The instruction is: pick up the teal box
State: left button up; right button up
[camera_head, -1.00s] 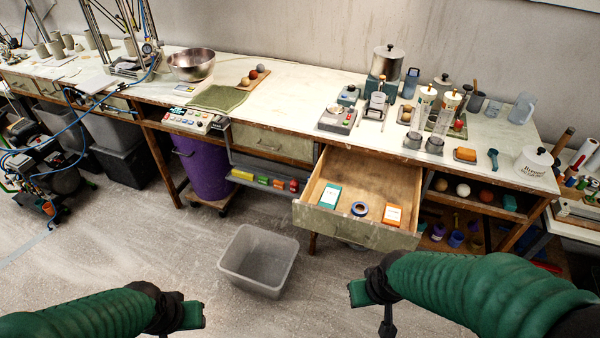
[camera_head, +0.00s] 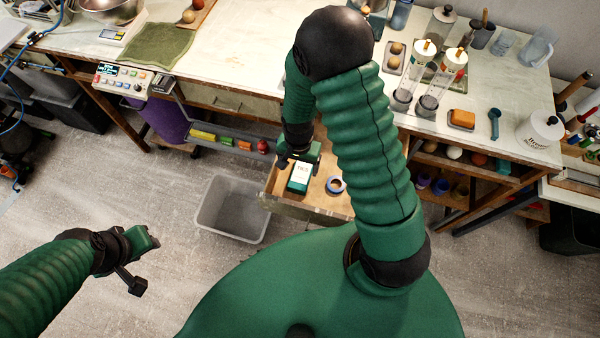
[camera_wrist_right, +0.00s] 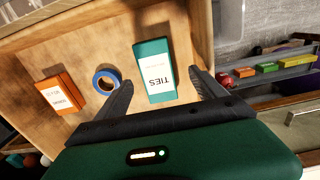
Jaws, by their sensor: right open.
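The teal box (camera_head: 299,178) with a white label lies in the open wooden drawer (camera_head: 275,182). In the right wrist view the teal box (camera_wrist_right: 155,72) lies between the two open dark fingers of my right gripper (camera_wrist_right: 165,90), its label reading "TIES". Space shows between the box and the fingers on both sides. In the head view my right gripper (camera_head: 299,158) is over the drawer at the far end of the box, and the arm hides part of the drawer. My left gripper (camera_head: 143,262) hangs empty over the floor at lower left; its jaw opening is unclear.
A blue tape roll (camera_wrist_right: 106,81) and an orange box (camera_wrist_right: 62,94) lie in the same drawer. The drawer wall (camera_wrist_right: 203,30) runs close beside the teal box. A grey bin (camera_head: 232,207) stands on the floor left of the drawer. The cluttered worktop (camera_head: 250,70) is above.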

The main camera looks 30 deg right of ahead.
aim_at(302, 172)
jog(key=f, duration=0.2)
jog(key=d+f, duration=0.1)
jog(key=f, duration=0.3)
jog(key=shift+d+f, duration=0.2)
jog(key=shift+d, duration=0.05)
jog(key=shift+a+r, duration=0.1)
jog(key=shift+a, duration=0.05)
jog(key=shift+c, duration=0.4)
jog(key=shift+a, duration=0.2)
jog(key=c, duration=0.5)
jog(key=shift+d, duration=0.1)
jog(key=c, duration=1)
